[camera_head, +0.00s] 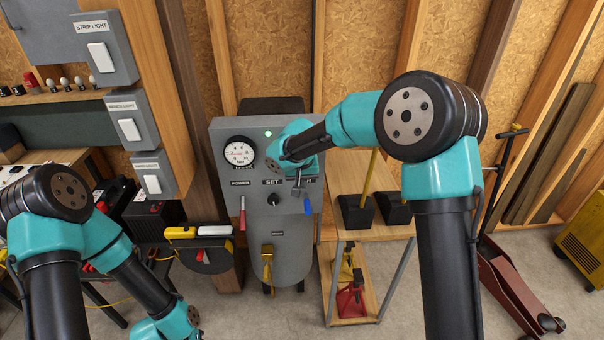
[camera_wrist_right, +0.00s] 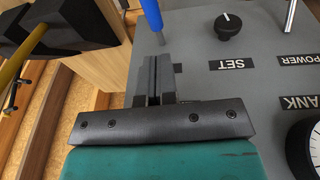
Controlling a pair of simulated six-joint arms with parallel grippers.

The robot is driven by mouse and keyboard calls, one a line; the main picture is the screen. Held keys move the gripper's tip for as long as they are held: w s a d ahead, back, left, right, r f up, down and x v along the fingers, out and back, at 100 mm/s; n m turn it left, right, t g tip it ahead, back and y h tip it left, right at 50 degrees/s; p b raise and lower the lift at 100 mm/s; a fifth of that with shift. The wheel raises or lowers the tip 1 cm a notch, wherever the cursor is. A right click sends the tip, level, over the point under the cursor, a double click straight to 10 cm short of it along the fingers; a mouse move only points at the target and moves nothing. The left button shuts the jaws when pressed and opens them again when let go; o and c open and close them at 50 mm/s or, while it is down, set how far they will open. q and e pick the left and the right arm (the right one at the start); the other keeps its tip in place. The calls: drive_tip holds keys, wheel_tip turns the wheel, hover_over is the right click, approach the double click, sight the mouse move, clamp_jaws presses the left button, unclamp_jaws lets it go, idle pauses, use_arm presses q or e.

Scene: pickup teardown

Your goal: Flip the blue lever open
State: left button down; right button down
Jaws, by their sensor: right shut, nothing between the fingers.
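The blue lever (camera_head: 307,204) is on the right side of the grey panel (camera_head: 225,135), with its blue handle hanging down. In the right wrist view its blue handle (camera_wrist_right: 151,13) shows at the top edge, just beyond the fingertips. My right gripper (camera_head: 297,187) is in front of the panel, just above and left of the blue handle. In the wrist view its fingers (camera_wrist_right: 153,65) are shut with nothing between them. I cannot tell whether they touch the lever. The lever's pivot is hidden by the gripper. My left gripper is out of view.
A black SET knob (camera_head: 274,200) and a red lever (camera_head: 242,214) sit left of the gripper. A round gauge (camera_head: 240,152) is above them. A wooden stand with black blocks (camera_head: 356,211) is close on the right. Switch boxes (camera_head: 104,50) hang at upper left.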

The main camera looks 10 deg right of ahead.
sight(306, 205)
drive_tip(key=x, duration=0.3)
drive_tip(key=s+x, duration=0.1)
drive_tip(key=x, duration=0.1)
drive_tip(key=shift+d+f, duration=0.2)
drive_tip(key=shift+f, duration=0.1)
drive_tip(key=shift+s+f, duration=0.2)
drive_tip(key=shift+f, duration=0.45)
